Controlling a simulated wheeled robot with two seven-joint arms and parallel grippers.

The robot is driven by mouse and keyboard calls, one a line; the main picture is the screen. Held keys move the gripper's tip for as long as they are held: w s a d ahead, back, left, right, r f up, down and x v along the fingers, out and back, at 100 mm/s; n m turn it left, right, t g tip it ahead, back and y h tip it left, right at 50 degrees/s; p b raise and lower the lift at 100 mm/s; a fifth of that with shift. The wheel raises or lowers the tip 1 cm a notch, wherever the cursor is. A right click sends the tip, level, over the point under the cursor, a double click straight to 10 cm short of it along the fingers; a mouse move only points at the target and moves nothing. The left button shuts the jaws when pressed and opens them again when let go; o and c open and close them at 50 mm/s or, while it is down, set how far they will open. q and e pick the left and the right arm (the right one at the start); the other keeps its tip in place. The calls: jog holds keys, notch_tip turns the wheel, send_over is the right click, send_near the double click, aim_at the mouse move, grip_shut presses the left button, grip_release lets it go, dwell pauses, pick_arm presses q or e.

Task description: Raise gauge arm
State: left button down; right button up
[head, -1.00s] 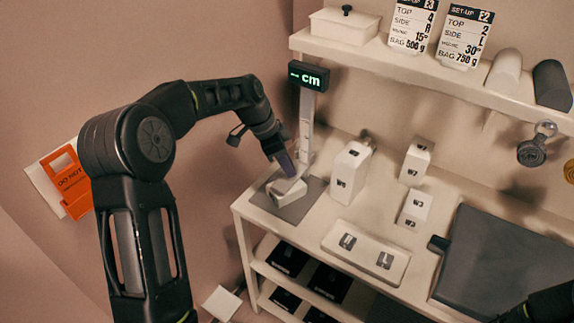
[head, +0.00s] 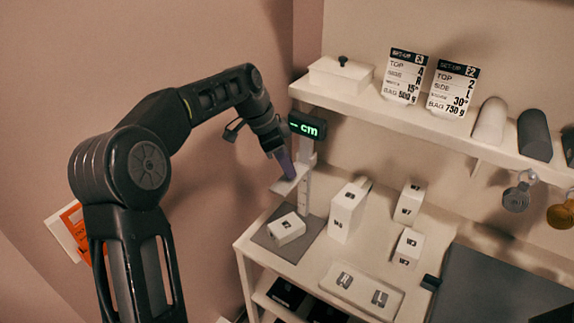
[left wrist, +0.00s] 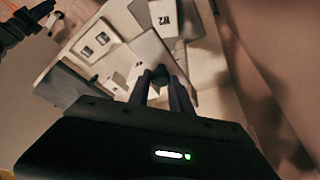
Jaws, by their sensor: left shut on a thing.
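The height gauge is an upright post (head: 306,180) with a dark display (head: 307,125) on top, showing a dash and "cm" in green. Its white gauge arm (head: 291,181) sticks out to the left of the post, well above the base. My left gripper (head: 282,161) comes down on it from the upper left and is shut on it. In the left wrist view its two fingers (left wrist: 164,92) close around a dark knob (left wrist: 160,75). A white block (head: 287,228) lies on the grey base (head: 265,238) below the arm, clear of it.
White blocks stand right of the gauge: a tall one (head: 346,212) and two smaller ones (head: 409,202) (head: 408,247). A tray with two cards (head: 385,306) lies in front. A shelf (head: 400,112) overhangs the back. A dark part of mine, possibly my right gripper (left wrist: 22,25), shows in the wrist view.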

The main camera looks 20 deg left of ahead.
pick_arm(q)
jog(key=shift+w+r, duration=0.1)
jog(key=shift+r, duration=0.25)
jog(key=c, duration=1.6)
grip_release()
jog(key=shift+o, duration=2.1)
jog(key=shift+f, duration=0.1)
jog(key=v, duration=0.7)
jog(key=shift+r+b, duration=0.35)
jog(key=shift+b, duration=0.1)
jog(key=shift+s+a, duration=0.15)
jog(key=shift+s, duration=0.1)
